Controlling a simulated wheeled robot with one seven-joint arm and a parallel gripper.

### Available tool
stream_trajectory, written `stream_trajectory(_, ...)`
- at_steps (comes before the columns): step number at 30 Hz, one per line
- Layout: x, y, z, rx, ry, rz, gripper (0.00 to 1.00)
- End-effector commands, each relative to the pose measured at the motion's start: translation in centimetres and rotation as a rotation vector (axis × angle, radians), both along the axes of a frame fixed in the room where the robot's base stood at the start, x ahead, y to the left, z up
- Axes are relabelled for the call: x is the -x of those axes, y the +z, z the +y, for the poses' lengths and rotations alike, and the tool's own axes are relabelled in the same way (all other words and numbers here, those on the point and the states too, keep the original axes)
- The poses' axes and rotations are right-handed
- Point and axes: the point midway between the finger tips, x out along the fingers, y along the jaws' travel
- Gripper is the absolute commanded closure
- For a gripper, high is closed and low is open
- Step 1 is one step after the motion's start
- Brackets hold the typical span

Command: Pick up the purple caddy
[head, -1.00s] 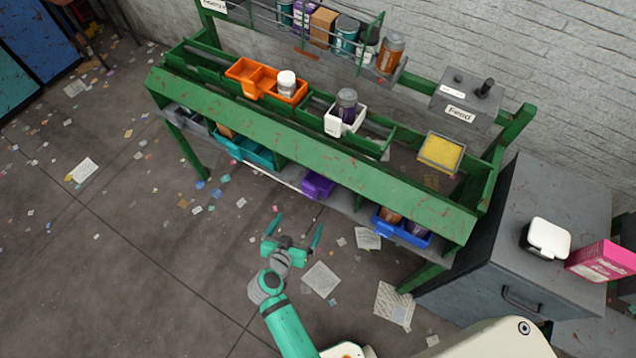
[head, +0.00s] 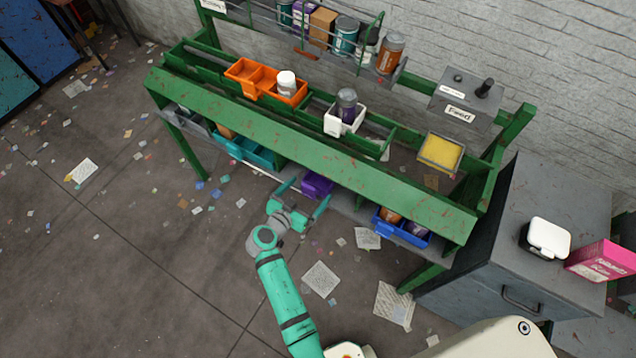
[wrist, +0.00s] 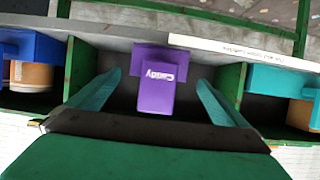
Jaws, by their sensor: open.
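The purple caddy (head: 317,185) sits on the lower shelf of the green bench, between the teal bin and the blue bin. In the wrist view the purple caddy (wrist: 156,92) faces me, with a white "Caddy" label that appears upside down. My gripper (head: 307,194) is open and empty just in front of it. In the wrist view my teal fingers (wrist: 155,92) stand to either side of the caddy's front part, with gaps on both sides. The caddy's far part is hidden under the bench top in the head view.
On the lower shelf, the teal bin (head: 245,152) is left of the caddy and the blue bin (head: 400,230) is right, both holding jars. Green dividers (wrist: 230,92) flank the caddy's bay. The bench's green front board (head: 300,150) overhangs the shelf. A grey cabinet (head: 480,270) stands right.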

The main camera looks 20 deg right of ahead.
Motion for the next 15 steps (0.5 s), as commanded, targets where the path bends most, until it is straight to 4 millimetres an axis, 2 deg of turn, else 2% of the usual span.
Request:
stream_trajectory(7, -1.9, -0.7, -2.9, 0.001, -0.003, 0.001, 0.02)
stream_trajectory(15, -2.5, -1.1, -3.6, 0.0, 0.0, 0.0, 0.02)
